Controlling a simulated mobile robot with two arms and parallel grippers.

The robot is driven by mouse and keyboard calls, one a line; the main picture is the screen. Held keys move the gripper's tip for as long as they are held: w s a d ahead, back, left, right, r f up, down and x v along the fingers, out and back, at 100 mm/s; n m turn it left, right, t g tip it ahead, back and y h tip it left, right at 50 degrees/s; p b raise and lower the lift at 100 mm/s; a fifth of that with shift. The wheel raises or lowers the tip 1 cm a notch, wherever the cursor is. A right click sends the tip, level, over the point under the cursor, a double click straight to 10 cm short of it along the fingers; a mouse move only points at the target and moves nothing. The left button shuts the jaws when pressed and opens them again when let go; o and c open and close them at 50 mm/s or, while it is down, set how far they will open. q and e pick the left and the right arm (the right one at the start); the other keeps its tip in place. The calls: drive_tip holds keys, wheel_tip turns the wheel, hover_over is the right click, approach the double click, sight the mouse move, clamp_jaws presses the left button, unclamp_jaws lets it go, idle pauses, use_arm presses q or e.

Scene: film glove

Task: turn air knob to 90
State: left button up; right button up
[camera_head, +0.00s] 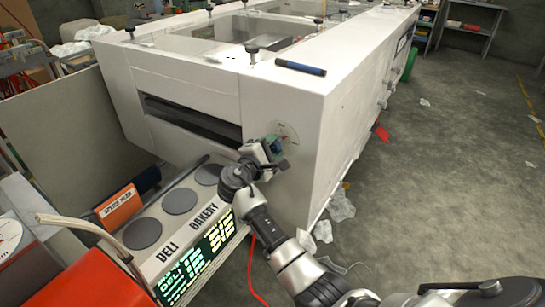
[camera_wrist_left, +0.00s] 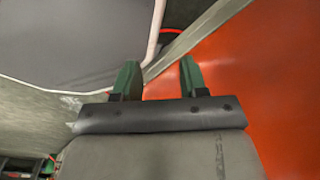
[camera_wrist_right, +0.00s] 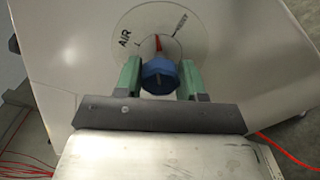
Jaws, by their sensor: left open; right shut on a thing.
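The air knob (camera_wrist_right: 160,76) is blue and sits on a round dial plate (camera_wrist_right: 125,22) marked AIR, on the white machine's front panel. A red pointer (camera_wrist_right: 158,43) shows above the knob in the right wrist view. My right gripper (camera_wrist_right: 160,80) is shut on the knob, with one green finger on each side. In the head view my right gripper (camera_head: 273,148) is at the dial (camera_head: 288,131) and hides most of the knob. My left gripper (camera_wrist_left: 158,75) is open and empty in the left wrist view, with an orange surface beyond it.
The white machine (camera_head: 345,100) fills the middle, with a dark marker (camera_head: 301,68) on top. The DELI BAKERY unit (camera_head: 180,225) stands below left of my right arm. A red cable (camera_head: 252,275) hangs beside it. The floor (camera_head: 450,180) at right is mostly open.

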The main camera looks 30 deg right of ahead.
drive_tip(key=m+b, duration=0.1)
drive_tip(key=b, duration=0.1)
drive_tip(key=m+b, duration=0.3)
drive_tip(key=m, duration=0.1)
drive_tip(key=shift+f+b, duration=0.3)
drive_tip(key=shift+b, duration=0.1)
drive_tip(key=shift+r+m+b, duration=0.2)
drive_tip(key=shift+m+b, duration=0.9)
drive_tip(key=shift+m, duration=0.1)
drive_tip(key=o, duration=0.9)
drive_tip(key=b+v, duration=0.1)
drive_tip(key=v, duration=0.6)
drive_tip(key=shift+s+a, duration=0.15)
drive_tip(key=shift+a, duration=0.1)
